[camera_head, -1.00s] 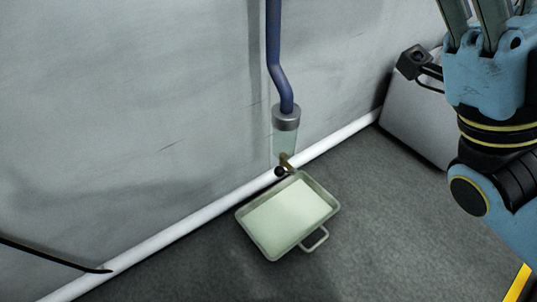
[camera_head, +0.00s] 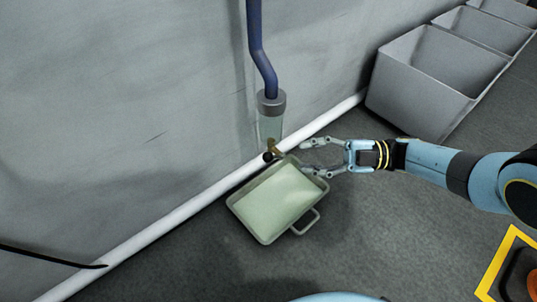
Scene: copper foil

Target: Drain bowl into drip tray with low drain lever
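A clear bowl (camera_head: 270,127) with a grey metal collar hangs at the lower end of a blue pipe (camera_head: 262,62) along the wall. The drain lever (camera_head: 269,157), with a dark knob and a brass-coloured fitting, sits low under the bowl. The drip tray (camera_head: 238,217), shallow and pale green with a loop handle, lies on the floor just below it. My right gripper (camera_head: 302,157) reaches in from the right with its fingers spread. It is empty, to the right of the lever and above the tray's far right corner. My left gripper is not in view.
Several grey open bins (camera_head: 418,88) stand along the wall at the upper right. A white pipe (camera_head: 140,240) runs along the wall's foot. A yellow-framed floor marking (camera_head: 492,272) is at the lower right. The floor right of the tray is clear.

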